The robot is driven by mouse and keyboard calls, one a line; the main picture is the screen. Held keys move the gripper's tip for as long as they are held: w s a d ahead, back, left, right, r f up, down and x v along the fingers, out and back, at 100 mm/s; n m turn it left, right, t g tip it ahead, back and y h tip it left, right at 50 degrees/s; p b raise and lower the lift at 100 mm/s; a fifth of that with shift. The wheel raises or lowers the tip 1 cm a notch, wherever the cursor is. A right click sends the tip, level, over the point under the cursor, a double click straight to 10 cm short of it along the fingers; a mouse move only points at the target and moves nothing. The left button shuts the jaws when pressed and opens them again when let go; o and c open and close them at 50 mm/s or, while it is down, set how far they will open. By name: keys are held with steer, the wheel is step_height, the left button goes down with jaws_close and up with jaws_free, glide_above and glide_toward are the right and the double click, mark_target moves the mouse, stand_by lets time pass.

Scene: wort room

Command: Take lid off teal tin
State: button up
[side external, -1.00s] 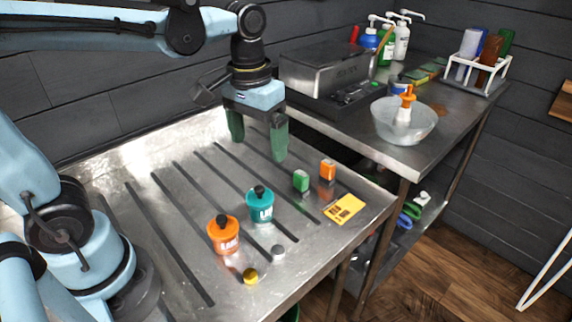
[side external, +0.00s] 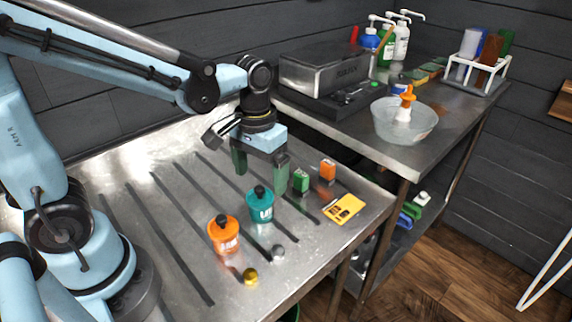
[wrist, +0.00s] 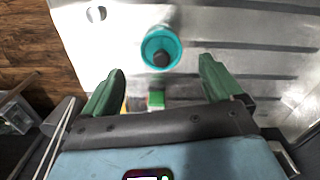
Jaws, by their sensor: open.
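The teal tin (side external: 260,208) stands upright on the metal table, with its label facing the side camera. Its teal lid (side external: 259,197) with a black knob (side external: 260,190) is on top. The wrist view shows the lid (wrist: 150,42) and knob (wrist: 161,60) from above, beyond my fingertips and between their lines. My gripper (side external: 261,178) points down with green fingers apart and nothing between them. It is above and slightly behind the tin, not touching it. In the wrist view my gripper (wrist: 162,68) is also open.
An orange tin (side external: 223,238) with a black knob stands close left of the teal tin. A brass piece (side external: 250,276), a silver piece (side external: 278,251), a green block (side external: 300,182), an orange block (side external: 327,170) and a yellow card (side external: 343,209) lie around. Grooves cross the table.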

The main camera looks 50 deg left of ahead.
mark_target(259, 188)
steer(key=shift+s+f, duration=0.15)
steer(key=shift+f, duration=0.9)
steer(key=shift+s+f, duration=0.1)
steer(key=shift+f, duration=0.9)
steer(key=c, duration=1.1)
steer(key=shift+r, duration=0.15)
